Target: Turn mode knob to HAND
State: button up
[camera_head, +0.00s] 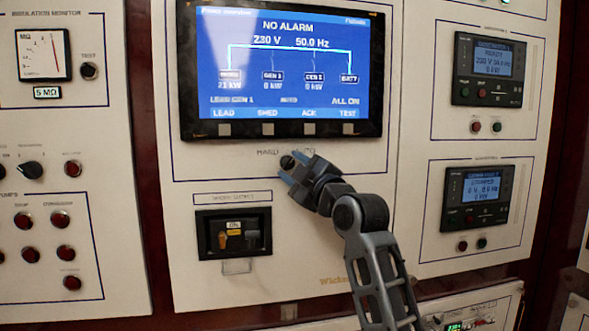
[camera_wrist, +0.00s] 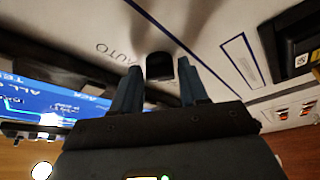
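The mode knob (camera_head: 288,162) is a small dark knob on the cream panel below the big blue screen. The label above it reads HAND at left and AUTO at right, partly blurred. In the wrist view the knob (camera_wrist: 159,67) shows between my fingertips, with the AUTO lettering upside down to its left. My gripper (camera_head: 293,172) is at the knob, coming from the lower right. Its blue-grey fingers stand apart on either side of the knob in the wrist view (camera_wrist: 158,80), with gaps visible. I cannot tell which way the knob points.
The blue screen (camera_head: 283,68) shows NO ALARM just above my gripper. A black recessed breaker unit (camera_head: 233,234) sits at the lower left. Two controller modules (camera_head: 488,70) are at right. An insulation meter (camera_head: 44,53) and several red buttons are at left.

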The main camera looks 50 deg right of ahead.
jog(key=c, duration=0.7)
jog(key=n+y+b, duration=0.1)
jog(key=n, duration=0.2)
jog(key=shift+d+r+g, duration=0.1)
jog(key=shift+g, duration=0.3)
jog(key=n, duration=0.1)
jog(key=n+g, duration=0.1)
jog(key=n, duration=0.2)
jog(key=shift+r+n+g+y, duration=0.25)
jog(key=shift+n+g+y, duration=0.05)
jog(key=n, duration=0.1)
jog(key=n+g, duration=0.1)
jog(key=n, duration=0.1)
jog(key=shift+r+n+g, duration=0.2)
jog(key=shift+n+g, duration=0.6)
jog(key=shift+n, duration=0.4)
